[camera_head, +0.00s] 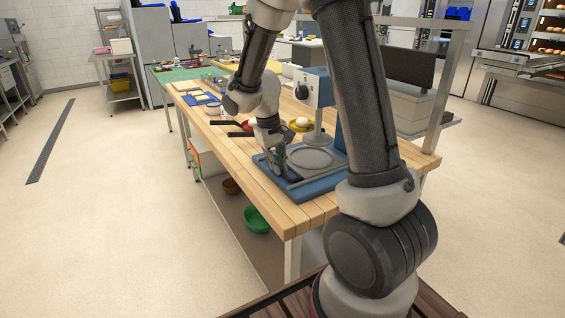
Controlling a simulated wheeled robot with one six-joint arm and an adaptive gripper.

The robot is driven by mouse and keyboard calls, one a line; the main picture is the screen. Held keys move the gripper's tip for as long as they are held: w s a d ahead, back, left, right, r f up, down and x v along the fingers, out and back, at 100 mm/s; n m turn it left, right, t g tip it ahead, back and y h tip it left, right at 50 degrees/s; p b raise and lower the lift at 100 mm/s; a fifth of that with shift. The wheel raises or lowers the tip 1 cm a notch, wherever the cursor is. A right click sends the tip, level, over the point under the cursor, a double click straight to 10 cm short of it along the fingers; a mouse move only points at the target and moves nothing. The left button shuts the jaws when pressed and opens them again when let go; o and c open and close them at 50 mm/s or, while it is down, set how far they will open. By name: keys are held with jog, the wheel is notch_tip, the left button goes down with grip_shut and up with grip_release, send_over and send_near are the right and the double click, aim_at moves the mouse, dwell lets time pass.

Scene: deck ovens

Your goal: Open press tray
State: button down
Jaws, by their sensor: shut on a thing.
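The blue press (316,87) stands on the wooden table, with a knob on its upright head. Its low blue base or tray (317,188) lies flat on the tabletop, with a round grey plate (311,157) over it. My gripper (279,171) points down at the left front edge of the press, by a grey bar along that edge. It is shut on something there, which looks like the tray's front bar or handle. The fingertips are small and partly dark, so the exact contact is hard to see. My arm hides the press's right side.
Dark-handled pans (232,123) and a yellow dish (300,125) with a pale ball lie behind my gripper. A green bowl (257,219) sits on the shelf below. The table's front corner (291,226) is bare. The floor at left is open.

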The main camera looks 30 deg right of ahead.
jog(key=a, duration=1.5)
jog(key=shift+s, duration=0.3)
jog(key=c, duration=1.5)
grip_release()
jog(key=r, duration=0.4)
jog(key=a+r, duration=0.1)
jog(key=r, duration=0.3)
jog(key=a+r, duration=0.1)
jog(key=r, duration=0.2)
jog(key=shift+a+r, duration=0.15)
jog(key=shift+r, duration=0.25)
